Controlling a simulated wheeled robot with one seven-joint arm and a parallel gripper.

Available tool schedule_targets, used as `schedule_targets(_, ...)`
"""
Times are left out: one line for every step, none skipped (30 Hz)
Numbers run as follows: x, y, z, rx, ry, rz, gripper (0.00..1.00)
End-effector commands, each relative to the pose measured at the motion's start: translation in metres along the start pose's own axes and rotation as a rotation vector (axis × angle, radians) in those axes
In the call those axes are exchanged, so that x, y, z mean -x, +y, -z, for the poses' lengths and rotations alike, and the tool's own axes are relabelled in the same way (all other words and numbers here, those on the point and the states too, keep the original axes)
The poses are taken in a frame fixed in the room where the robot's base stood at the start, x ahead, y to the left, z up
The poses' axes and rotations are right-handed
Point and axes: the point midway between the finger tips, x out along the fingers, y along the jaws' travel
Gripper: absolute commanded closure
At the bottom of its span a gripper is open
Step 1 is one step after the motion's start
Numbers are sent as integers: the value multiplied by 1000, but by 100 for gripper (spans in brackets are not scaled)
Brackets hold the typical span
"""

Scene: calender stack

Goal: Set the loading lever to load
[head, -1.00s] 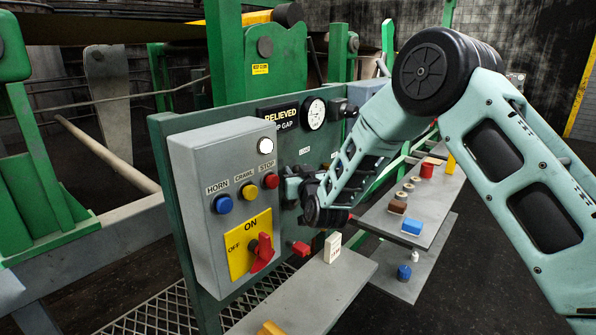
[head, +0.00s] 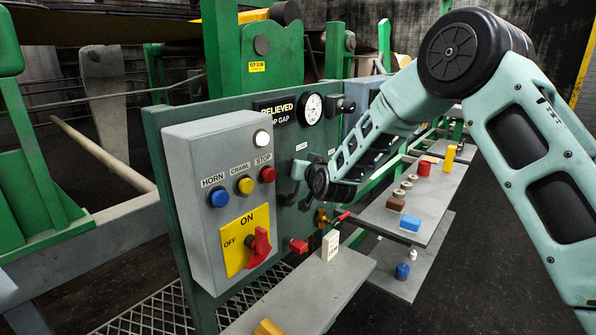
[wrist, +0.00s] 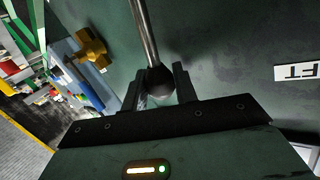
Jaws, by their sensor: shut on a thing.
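The loading lever (wrist: 146,32) shows in the wrist view as a bare metal rod ending in a black ball knob. My gripper (wrist: 160,84) is shut on this knob, one dark finger on each side. In the head view my gripper (head: 298,186) is at the green panel (head: 158,140), right of the grey control box. There the lever is mostly hidden by my gripper and wrist. A white label ending in "FT" (wrist: 297,72) is on the panel in the wrist view. Two small white labels sit above my gripper in the head view, too small to read.
The grey box (head: 190,155) has horn, crawl and stop buttons and a red on/off switch (head: 259,246). A brass valve with a red handle (head: 338,217) is just below my wrist. A white block (head: 330,246) stands on the lower shelf (head: 300,295). Another shelf with small objects is right.

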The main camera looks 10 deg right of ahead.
Motion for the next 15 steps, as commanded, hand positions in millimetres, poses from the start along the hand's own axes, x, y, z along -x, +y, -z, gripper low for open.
schedule_targets(-3, 5, -1, -31, -17, -2, 100)
schedule_targets(-4, 7, -1, -50, -30, -1, 100)
schedule_targets(-6, 10, -1, -74, -46, -2, 100)
schedule_targets(-7, 12, -1, -90, -57, -2, 100)
schedule_targets(-8, 13, -2, -107, -69, -1, 100)
schedule_targets(-10, 16, -2, -127, -83, -1, 100)
schedule_targets(-11, 17, -2, -143, -92, -2, 100)
schedule_targets(-12, 18, -2, -157, -102, -1, 100)
schedule_targets(-13, 20, -3, -175, -114, -1, 100)
schedule_targets(-14, 22, -3, -186, -122, -1, 100)
schedule_targets(-15, 23, -3, -197, -130, -1, 100)
schedule_targets(-16, 24, -4, -211, -139, -1, 100)
schedule_targets(-16, 25, -4, -219, -145, 0, 100)
schedule_targets(-17, 25, -4, -228, -151, 0, 100)
schedule_targets(-18, 26, -4, -238, -156, 0, 100)
